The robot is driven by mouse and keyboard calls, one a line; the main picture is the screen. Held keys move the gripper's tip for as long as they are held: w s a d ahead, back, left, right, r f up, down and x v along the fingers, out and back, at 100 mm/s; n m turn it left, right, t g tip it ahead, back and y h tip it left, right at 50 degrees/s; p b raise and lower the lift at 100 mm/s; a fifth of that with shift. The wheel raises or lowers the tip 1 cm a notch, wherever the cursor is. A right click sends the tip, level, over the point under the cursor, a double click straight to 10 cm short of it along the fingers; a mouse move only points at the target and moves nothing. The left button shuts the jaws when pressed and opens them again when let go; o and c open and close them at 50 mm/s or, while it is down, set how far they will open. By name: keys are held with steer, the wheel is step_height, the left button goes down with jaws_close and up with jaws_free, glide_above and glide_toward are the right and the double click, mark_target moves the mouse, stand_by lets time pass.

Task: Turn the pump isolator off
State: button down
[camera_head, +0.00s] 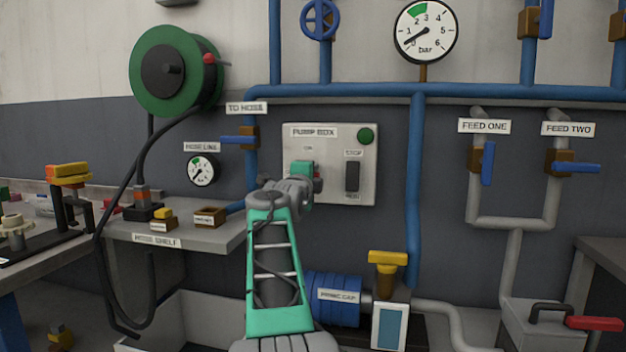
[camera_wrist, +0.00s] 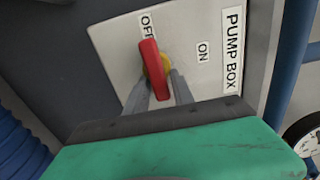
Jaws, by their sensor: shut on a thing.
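The pump box (camera_head: 338,140) is a pale grey panel on the wall, and it also shows in the wrist view (camera_wrist: 110,45). Its isolator has a red handle (camera_wrist: 150,65) on a yellow hub (camera_wrist: 166,68). In the wrist view the handle points up at the OFF label (camera_wrist: 148,26), with the ON label (camera_wrist: 202,52) off to the right. My gripper (camera_wrist: 158,88) is shut on the handle, one grey finger on each side. In the head view my gripper (camera_head: 306,180) covers most of the isolator; a bit of red (camera_head: 318,171) shows.
A black stop switch (camera_head: 352,177) and a green lamp (camera_head: 365,136) are on the same box. A blue pipe (camera_head: 413,200) runs just right of it. The hose shelf (camera_head: 190,236) juts out at the left, and the blue pump (camera_head: 335,300) sits below.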

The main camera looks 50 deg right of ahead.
steer(key=shift+w+f, duration=0.15)
steer(key=c, duration=1.4)
jaws_free()
steer(key=shift+o, duration=0.4)
steer(key=v, duration=0.8)
steer(key=shift+d, duration=0.1)
